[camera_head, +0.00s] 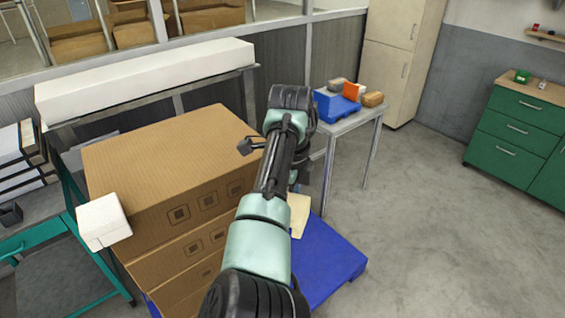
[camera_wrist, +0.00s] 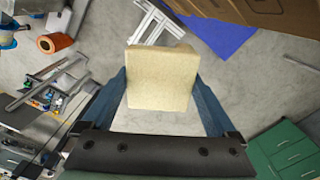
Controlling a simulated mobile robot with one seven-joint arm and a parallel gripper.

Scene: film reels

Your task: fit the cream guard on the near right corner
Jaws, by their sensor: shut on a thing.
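My gripper (camera_wrist: 160,88) is shut on the cream guard (camera_wrist: 161,78), with one blue finger on each side of it in the wrist view. In the head view, part of the cream guard (camera_head: 299,213) shows just right of my arm, above the blue pallet (camera_head: 325,270). The gripper's fingers are hidden there. The cardboard box stack (camera_head: 165,160) stands on the pallet, left of my arm. My arm covers its near right corner. In the wrist view the boxes (camera_wrist: 265,15) are at the upper right, apart from the guard.
A white block-like guard (camera_head: 103,222) sits on the stack's near left corner. Behind are a long white box (camera_head: 145,80) and a small table (camera_head: 345,125) with a blue tray (camera_head: 335,106). Green drawers (camera_head: 515,125) stand at right. The floor right of the pallet is clear.

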